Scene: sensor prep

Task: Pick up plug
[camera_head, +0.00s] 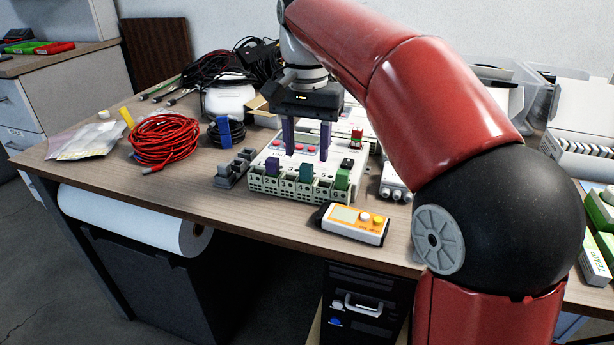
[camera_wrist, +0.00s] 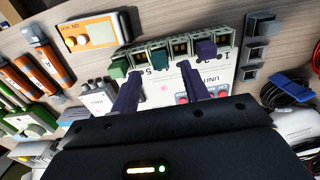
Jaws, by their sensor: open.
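Several small coloured plugs sit in the front terminal row of a white control unit (camera_head: 262,158). They are a purple plug (camera_head: 272,168), a teal plug (camera_head: 306,172) and a green plug (camera_head: 342,180). In the wrist view, the green plug (camera_wrist: 118,68), teal plug (camera_wrist: 158,57) and purple plug (camera_wrist: 205,48) line the unit's edge. My gripper (camera_head: 306,154) is open and empty above the unit, with its purple fingers pointing down. In the wrist view, my fingertips (camera_wrist: 158,72) are spread on either side of the teal plug's line, apparently short of it.
An orange and white meter (camera_head: 354,223) lies in front of the unit at the table edge. Grey blocks (camera_head: 235,168) stand to its left. A red cable coil (camera_head: 165,140) and black cables (camera_head: 225,70) lie further left and behind. Bare wood (camera_head: 180,195) shows at the front left.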

